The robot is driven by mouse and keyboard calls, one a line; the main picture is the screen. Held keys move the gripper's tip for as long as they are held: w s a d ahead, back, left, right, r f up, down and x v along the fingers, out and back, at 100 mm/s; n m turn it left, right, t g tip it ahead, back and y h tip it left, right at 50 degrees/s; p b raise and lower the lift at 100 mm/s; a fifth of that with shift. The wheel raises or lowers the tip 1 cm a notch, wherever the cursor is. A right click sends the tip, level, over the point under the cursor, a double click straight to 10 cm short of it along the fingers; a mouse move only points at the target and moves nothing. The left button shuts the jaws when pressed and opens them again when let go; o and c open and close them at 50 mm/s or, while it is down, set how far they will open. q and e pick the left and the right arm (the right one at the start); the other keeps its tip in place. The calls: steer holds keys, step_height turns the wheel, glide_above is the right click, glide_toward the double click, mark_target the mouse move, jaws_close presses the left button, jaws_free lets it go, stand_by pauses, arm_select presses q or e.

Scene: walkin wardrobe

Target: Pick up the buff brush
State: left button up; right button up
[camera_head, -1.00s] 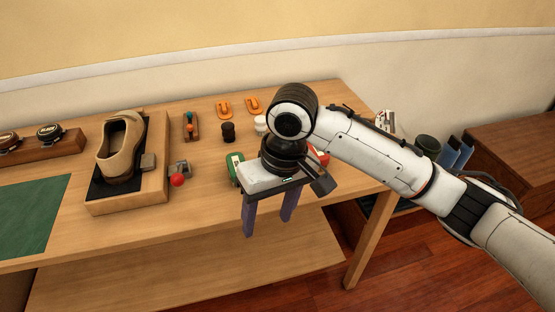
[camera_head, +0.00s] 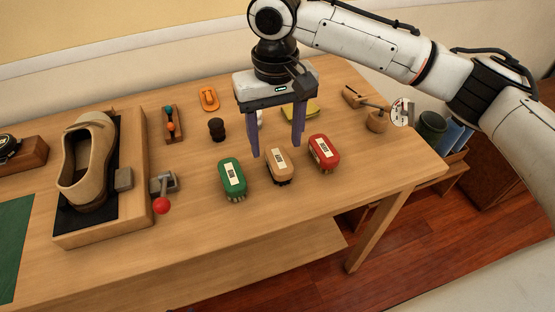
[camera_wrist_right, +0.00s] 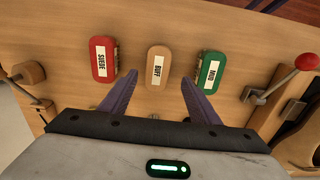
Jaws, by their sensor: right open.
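The buff brush (camera_head: 280,165) is tan with a white label and lies on the table between the green and red brushes. In the right wrist view the buff brush (camera_wrist_right: 158,66) reads "BUFF" and lies ahead of the fingertips, centred between them. My right gripper (camera_head: 277,152) is open and empty, its two purple fingers pointing down just behind the brush in the head view. The left gripper is not in view.
A green brush (camera_head: 232,178) lies left and a red brush (camera_head: 323,152) right of the buff brush. A shoe (camera_head: 88,160) stands on a wooden block, with a red-knobbed lever (camera_head: 163,204) beside it. The table's front is clear.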

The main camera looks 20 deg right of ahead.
mark_target(279, 158)
steer(key=f, duration=0.6)
steer(key=shift+s+d+f, duration=0.1)
steer(key=shift+s+d, duration=0.05)
steer(key=shift+d, duration=0.1)
steer(key=c, duration=1.2)
steer(key=shift+r, duration=5.05)
